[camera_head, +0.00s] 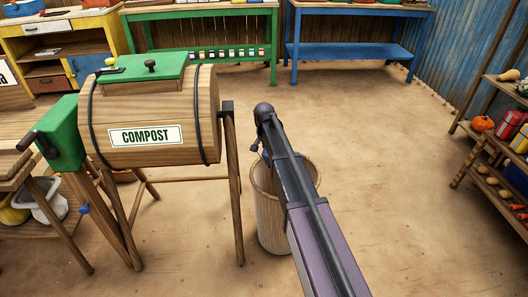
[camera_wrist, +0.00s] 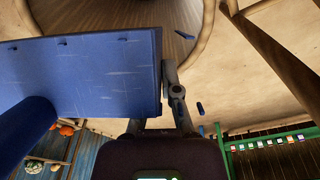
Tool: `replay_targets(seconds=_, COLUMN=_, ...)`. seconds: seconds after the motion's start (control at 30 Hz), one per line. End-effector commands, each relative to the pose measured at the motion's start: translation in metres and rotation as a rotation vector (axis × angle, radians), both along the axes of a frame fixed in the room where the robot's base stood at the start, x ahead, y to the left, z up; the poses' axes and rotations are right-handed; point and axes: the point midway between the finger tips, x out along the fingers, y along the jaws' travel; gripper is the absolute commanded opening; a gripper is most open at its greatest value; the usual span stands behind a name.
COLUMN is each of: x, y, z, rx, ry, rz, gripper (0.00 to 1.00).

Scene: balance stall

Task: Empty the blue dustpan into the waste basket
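The blue dustpan (camera_wrist: 95,80) fills the left of the wrist view, its scratched flat face towards the camera. A thick blue cylindrical part (camera_wrist: 25,132), seemingly its handle, shows at the lower left. My gripper (camera_wrist: 172,92) is at the pan's right edge and appears shut on it; one finger is hidden behind the pan. The round wooden waste basket (camera_head: 268,222) stands on the floor under my arm in the head view. In the wrist view its rim (camera_wrist: 204,32) and inside show beyond the pan. In the head view my arm hides most of the dustpan.
A small dark-blue piece (camera_wrist: 185,35) shows against the basket's inside. Another (camera_wrist: 200,107) shows outside the rim, in the air or on the floor. The compost barrel (camera_head: 150,120) stands close left of the basket. Produce shelves (camera_head: 500,150) stand right; floor between is clear.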

Motion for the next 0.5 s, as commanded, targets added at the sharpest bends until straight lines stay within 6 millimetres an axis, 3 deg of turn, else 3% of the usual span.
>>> replay_targets(seconds=0.5, x=0.0091, y=-0.0049, z=0.0014, rx=0.046, ry=0.079, rz=0.001, gripper=0.0)
